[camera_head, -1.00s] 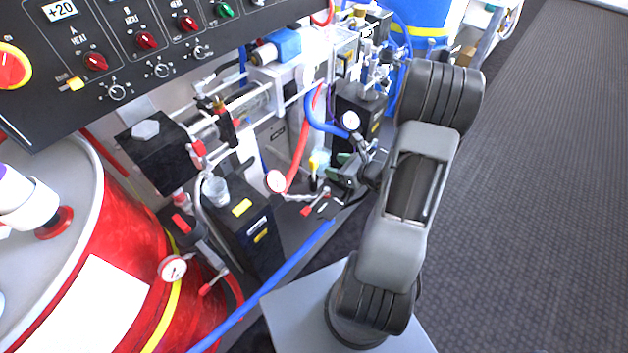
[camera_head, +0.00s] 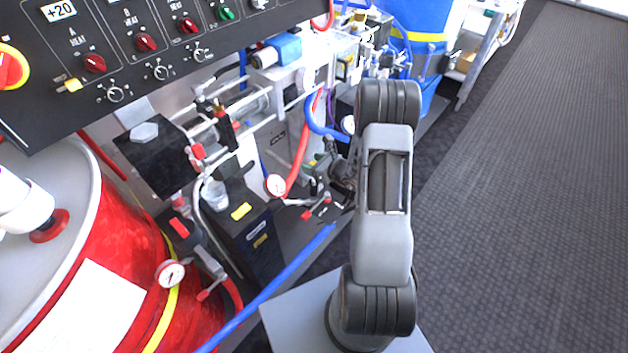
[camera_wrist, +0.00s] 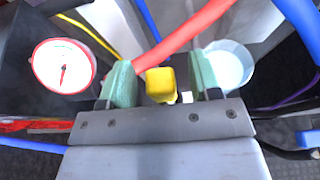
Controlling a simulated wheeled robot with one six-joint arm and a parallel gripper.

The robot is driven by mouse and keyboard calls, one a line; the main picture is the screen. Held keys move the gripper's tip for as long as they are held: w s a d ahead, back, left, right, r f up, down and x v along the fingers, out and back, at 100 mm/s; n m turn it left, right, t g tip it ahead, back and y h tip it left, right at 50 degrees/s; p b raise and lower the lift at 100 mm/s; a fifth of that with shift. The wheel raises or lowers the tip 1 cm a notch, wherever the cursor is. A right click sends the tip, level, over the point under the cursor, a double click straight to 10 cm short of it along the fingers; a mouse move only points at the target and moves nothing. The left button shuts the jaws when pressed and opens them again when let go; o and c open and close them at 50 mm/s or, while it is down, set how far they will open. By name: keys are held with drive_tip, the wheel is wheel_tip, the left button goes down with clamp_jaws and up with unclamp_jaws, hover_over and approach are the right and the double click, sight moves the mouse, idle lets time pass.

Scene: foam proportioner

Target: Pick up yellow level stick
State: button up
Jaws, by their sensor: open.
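The yellow level stick (camera_wrist: 161,84) shows in the wrist view as a small yellow block end, between the two green finger pads of my gripper (camera_wrist: 161,80). The pads stand apart, with a visible gap on each side of the stick. The stick's lower part is hidden behind the gripper's grey front plate. In the head view my gripper (camera_head: 322,170) is small, beside the machine, and partly behind my arm. I cannot make out the stick clearly there.
A round red-rimmed gauge (camera_wrist: 63,67) is left of the fingers, and a pale cup (camera_wrist: 228,66) is close behind the right finger. A red hose (camera_wrist: 186,36) crosses behind the stick. A blue hose (camera_head: 270,288) runs along the machine's front. Open carpet (camera_head: 520,200) lies to the right.

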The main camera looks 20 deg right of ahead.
drive_tip(key=shift+x, duration=0.9)
clamp_jaws()
